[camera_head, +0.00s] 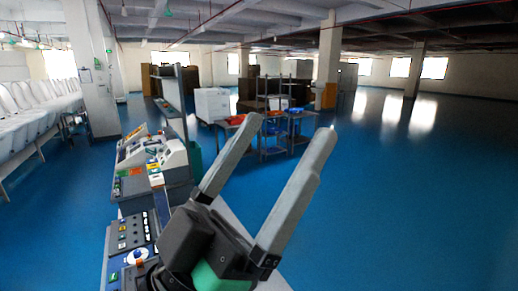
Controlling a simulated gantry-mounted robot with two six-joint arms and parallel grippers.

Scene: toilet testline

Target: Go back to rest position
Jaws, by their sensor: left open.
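My left gripper (291,126) fills the lower middle of the head view. Its two long grey fingers point up and to the right, spread apart, with nothing between them. The dark wrist with a green part is at the bottom of the picture. The gripper is in front of the test bench (232,213) and hides part of it. My right gripper does not show.
Control panels (128,232) with buttons and a sloped console (172,155) stand on the bench at the left. White toilets (30,115) line the far left. A metal table (300,138) with orange and blue bins stands behind. The blue floor at right is clear.

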